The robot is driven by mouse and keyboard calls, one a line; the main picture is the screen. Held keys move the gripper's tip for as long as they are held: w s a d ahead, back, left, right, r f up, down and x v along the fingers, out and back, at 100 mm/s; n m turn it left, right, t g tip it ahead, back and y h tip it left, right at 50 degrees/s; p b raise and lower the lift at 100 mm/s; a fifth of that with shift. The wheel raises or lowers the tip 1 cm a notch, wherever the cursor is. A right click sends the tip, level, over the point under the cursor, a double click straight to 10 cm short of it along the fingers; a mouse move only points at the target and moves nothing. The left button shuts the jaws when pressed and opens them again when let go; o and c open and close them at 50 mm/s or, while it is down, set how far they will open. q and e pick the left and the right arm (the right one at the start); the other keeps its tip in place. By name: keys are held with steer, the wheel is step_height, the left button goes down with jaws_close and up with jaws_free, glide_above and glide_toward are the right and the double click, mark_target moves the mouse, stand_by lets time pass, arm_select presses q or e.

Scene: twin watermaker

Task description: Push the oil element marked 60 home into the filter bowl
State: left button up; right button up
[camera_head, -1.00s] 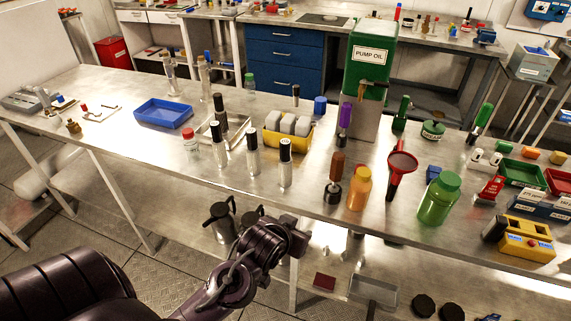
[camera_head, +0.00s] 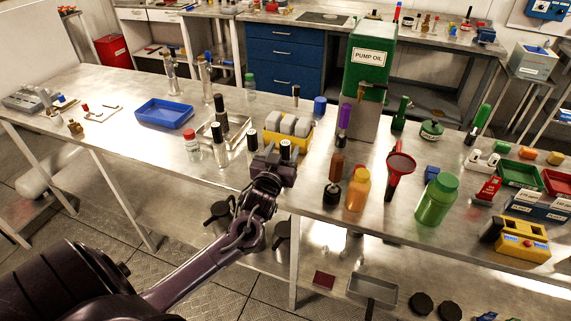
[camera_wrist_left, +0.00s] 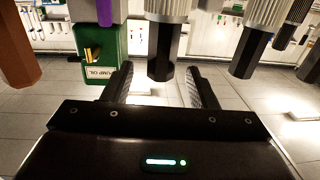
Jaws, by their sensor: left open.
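Several silver cylinders with black tops stand on the steel bench: one at left (camera_head: 223,152), one (camera_head: 252,140) partly behind my left gripper, one (camera_head: 286,149) at its right. I cannot read a 60 on any, nor tell which part is the filter bowl. My left gripper (camera_head: 271,152) is at the bench's front edge among these cylinders. In the left wrist view, its two fingers (camera_wrist_left: 160,78) are open and apart. A ribbed silver cylinder with a black end (camera_wrist_left: 162,50) shows in line with the gap, not gripped. My right gripper is out of view.
A red-capped bottle (camera_head: 191,148) stands at left, a yellow bin (camera_head: 287,138) behind the gripper. A brown-handled tool (camera_head: 335,168), orange bottle (camera_head: 358,190) and red funnel (camera_head: 401,165) stand to the right. A blue tray (camera_head: 164,113) lies at left.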

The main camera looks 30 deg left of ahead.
arm_select(q)
steer(key=shift+x, duration=1.5)
steer(key=shift+f, duration=0.1)
steer(key=shift+s, duration=0.1)
steer(key=shift+c, duration=0.2)
jaws_close()
